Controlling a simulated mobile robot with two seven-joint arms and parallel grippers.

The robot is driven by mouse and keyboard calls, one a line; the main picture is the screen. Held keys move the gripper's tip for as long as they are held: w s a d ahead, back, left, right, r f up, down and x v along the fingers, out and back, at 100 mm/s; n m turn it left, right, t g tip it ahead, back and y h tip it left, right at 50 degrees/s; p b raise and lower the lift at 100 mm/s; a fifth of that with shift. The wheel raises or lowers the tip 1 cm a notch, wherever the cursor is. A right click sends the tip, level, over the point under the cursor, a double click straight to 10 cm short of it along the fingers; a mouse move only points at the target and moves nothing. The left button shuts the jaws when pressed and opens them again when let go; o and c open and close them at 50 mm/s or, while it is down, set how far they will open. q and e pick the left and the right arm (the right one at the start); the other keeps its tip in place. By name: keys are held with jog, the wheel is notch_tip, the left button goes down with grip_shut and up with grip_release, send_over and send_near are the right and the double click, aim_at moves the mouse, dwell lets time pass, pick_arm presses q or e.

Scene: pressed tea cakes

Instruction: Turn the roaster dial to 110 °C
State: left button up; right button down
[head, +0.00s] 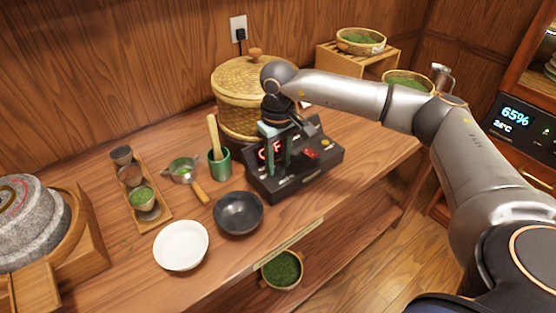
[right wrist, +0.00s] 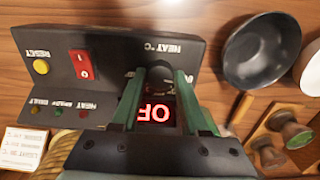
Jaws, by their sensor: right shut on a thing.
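The roaster's black control box (head: 325,162) stands on the wooden counter, in front of a lidded woven basket (head: 237,92). In the right wrist view the box (right wrist: 60,65) appears upside down, with a "HEAT °C" label (right wrist: 160,47). My right gripper (right wrist: 158,78) reaches down to the box and is shut on the dark dial (right wrist: 160,72) below that label. The fingers hide most of the dial, so its pointer cannot be read. My left gripper is not in view.
A red switch (head: 311,154) and a yellow button (head: 326,146) sit on the box beside my gripper. A black bowl (head: 238,213), a white bowl (head: 181,246) and a green cup with a whisk or pestle (head: 219,167) stand close on the left.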

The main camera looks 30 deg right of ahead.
jog(key=shift+m, duration=0.5)
jog(key=m+b, duration=0.1)
jog(key=m, duration=0.3)
jog(key=shift+m, duration=0.3)
jog(key=m, duration=1.2)
jog(key=shift+m, duration=0.4)
jog(key=m, duration=0.5)
jog(key=shift+m, duration=0.4)
jog(key=shift+c, duration=2.1)
grip_release()
